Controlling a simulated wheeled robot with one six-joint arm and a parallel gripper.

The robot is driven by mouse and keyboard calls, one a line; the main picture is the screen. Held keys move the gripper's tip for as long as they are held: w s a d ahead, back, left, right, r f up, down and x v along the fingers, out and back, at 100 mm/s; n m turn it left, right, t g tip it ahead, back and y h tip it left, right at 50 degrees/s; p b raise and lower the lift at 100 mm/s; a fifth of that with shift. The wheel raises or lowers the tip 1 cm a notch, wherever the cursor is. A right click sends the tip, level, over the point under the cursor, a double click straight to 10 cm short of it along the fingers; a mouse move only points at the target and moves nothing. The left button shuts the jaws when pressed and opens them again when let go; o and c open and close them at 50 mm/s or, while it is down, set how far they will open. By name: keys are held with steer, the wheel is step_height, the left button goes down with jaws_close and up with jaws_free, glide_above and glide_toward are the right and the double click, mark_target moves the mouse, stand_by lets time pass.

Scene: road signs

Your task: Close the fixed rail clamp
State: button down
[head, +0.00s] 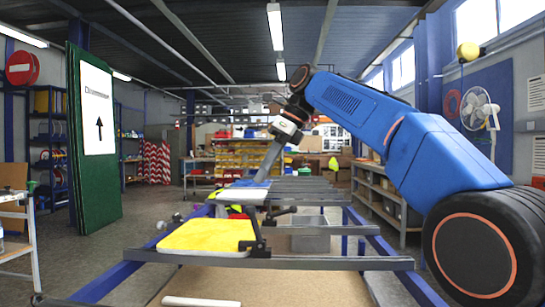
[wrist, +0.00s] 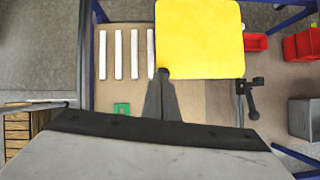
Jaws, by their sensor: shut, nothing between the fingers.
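My gripper (head: 263,178) is shut and empty, pointing down above the rack. Its fingertips show in the wrist view (wrist: 163,74) at the lower left edge of a yellow sign plate (wrist: 200,38); I cannot tell whether they touch it. A black clamp with a lever (wrist: 250,96) sits on the rail at the right, apart from my fingers. In the head view, one black clamp (head: 257,241) stands at the right edge of the near yellow plate (head: 205,234).
Grey rails (head: 310,263) cross the blue rack frame. White strips (wrist: 118,54) and a green piece (wrist: 121,109) lie on the board below. Red bins (wrist: 302,43) and a grey box (wrist: 304,118) are at the right. A green panel (head: 92,140) stands left.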

steer(key=shift+v, duration=2.75)
steer(key=shift+s+d, duration=0.1)
